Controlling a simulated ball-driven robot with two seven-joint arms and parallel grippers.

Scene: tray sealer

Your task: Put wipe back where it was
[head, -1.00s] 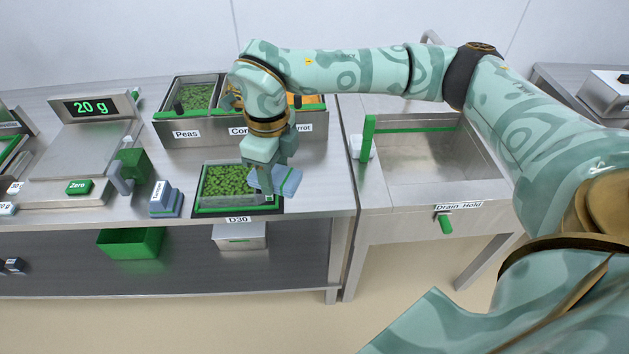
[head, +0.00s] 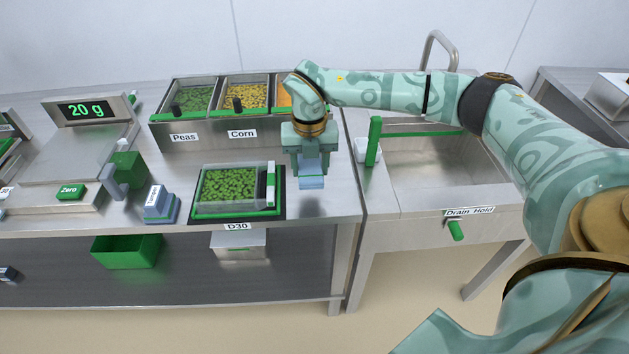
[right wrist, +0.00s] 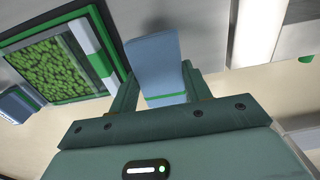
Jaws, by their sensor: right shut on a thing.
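The wipe (head: 311,181) is a folded blue piece, held by my right gripper (head: 309,160) just right of the pea tray, over the bench top. In the right wrist view the wipe (right wrist: 155,60) is between the two fingers, with a green band near them. I cannot tell whether it touches the bench. The pea tray (head: 283,190) sits at the D30 label, with green edges and a white and green strip on its right side. My left gripper is not in view.
A blue stack (head: 160,205) with a label stands left of the tray, near a scale (head: 75,150) reading 20 g. Bins of peas and corn (head: 245,95) stand behind. A sink (head: 430,165) with a green-handled holder (head: 374,141) is right. Bare bench lies around the wipe.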

